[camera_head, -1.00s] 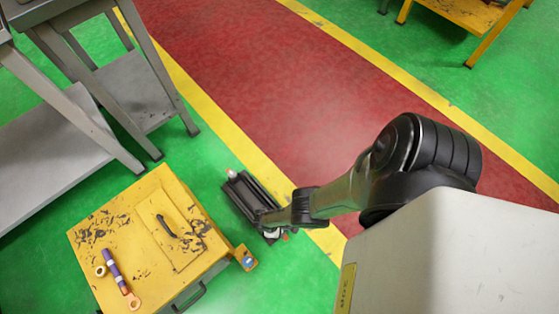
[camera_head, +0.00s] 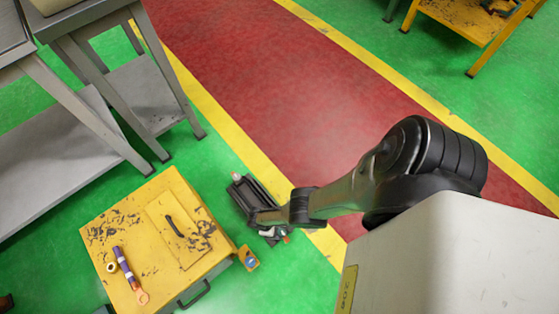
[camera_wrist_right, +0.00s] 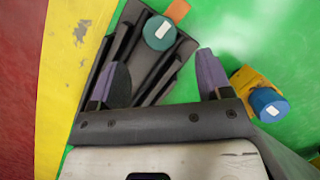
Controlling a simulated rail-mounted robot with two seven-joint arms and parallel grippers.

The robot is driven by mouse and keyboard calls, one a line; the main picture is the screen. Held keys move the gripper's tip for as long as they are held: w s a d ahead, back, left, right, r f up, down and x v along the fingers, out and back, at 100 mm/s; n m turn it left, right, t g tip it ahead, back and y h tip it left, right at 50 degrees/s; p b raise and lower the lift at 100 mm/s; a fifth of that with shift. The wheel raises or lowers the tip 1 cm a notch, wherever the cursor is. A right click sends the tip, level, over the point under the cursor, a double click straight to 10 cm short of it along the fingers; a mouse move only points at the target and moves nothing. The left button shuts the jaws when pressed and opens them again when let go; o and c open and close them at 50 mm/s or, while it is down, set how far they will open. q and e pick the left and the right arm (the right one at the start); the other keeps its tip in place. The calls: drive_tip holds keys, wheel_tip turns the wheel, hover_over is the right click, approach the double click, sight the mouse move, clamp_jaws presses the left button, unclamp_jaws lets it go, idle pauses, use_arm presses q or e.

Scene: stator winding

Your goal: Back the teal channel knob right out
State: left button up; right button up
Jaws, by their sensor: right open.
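The teal knob (camera_wrist_right: 159,32) is a round cap with a white label, seen in the right wrist view. It sits over a dark ribbed channel block (camera_wrist_right: 182,61), with an orange tab (camera_wrist_right: 177,10) beside it. In the head view the channel block (camera_head: 240,191) is on the green floor by the yellow line, and my right arm hides part of it. My right gripper (camera_wrist_right: 162,62) is open, its two purple fingers apart. The teal knob shows beyond the fingertips, between them in the picture; I see no contact. My left gripper is not in view.
A blue knob (camera_wrist_right: 269,104) on a yellow bracket (camera_wrist_right: 245,78) is right of my right gripper. A yellow cabinet (camera_head: 120,262) with a purple tool (camera_head: 124,262) on top stands left of the channel block. Grey benches (camera_head: 102,140) stand upper left. The red lane is clear.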

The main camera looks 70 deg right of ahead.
drive_tip(key=p+v, duration=0.4)
drive_tip(key=v, duration=0.3)
idle(0.6)
